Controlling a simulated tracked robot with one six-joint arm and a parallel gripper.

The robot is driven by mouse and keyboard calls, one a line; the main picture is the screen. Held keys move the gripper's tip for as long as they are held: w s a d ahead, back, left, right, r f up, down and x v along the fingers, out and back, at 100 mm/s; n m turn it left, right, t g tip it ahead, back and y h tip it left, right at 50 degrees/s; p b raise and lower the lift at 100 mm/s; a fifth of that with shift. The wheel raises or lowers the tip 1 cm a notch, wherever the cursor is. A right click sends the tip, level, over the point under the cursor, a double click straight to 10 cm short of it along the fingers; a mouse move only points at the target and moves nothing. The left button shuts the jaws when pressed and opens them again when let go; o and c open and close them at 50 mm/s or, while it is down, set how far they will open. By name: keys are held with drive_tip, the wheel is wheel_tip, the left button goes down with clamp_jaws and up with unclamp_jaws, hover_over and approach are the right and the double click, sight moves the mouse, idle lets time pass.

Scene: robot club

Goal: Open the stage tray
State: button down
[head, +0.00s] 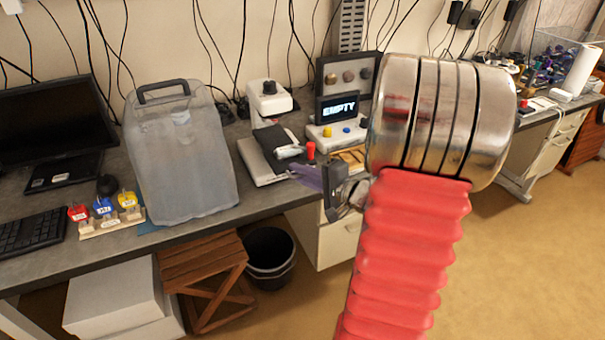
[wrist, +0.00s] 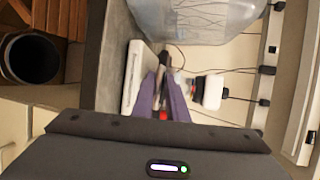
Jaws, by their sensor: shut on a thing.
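My gripper (head: 298,174) has purple fingers and reaches left over the bench's front edge. In the wrist view its fingers (wrist: 163,85) close on a small red and dark part. This seems to be the red knob (head: 311,150), which stands right by the fingertips in the head view; the fingers hide the contact. A white device (head: 336,136) with coloured buttons and a screen reading "EMPTY" (head: 341,107) stands just behind. A yellowish wooden-looking piece (head: 350,155) shows at its front, partly hidden by my arm. I cannot tell which part is the stage tray.
A white box with a knob (head: 270,98) stands behind. A bin (head: 270,258) is below the bench.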

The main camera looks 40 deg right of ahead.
drive_tip(key=c, duration=1.9)
unclamp_jaws()
drive_tip(key=shift+s+a+f, duration=0.1)
drive_tip(key=shift+a+f, duration=0.1)
drive_tip(key=shift+f, duration=0.3)
drive_tip(key=shift+d+r, duration=0.1)
drive_tip(key=shift+r, duration=0.1)
drive_tip(key=shift+s+d+r, duration=0.1)
drive_tip(key=v, duration=1.3)
drive_tip(key=shift+s, duration=0.25)
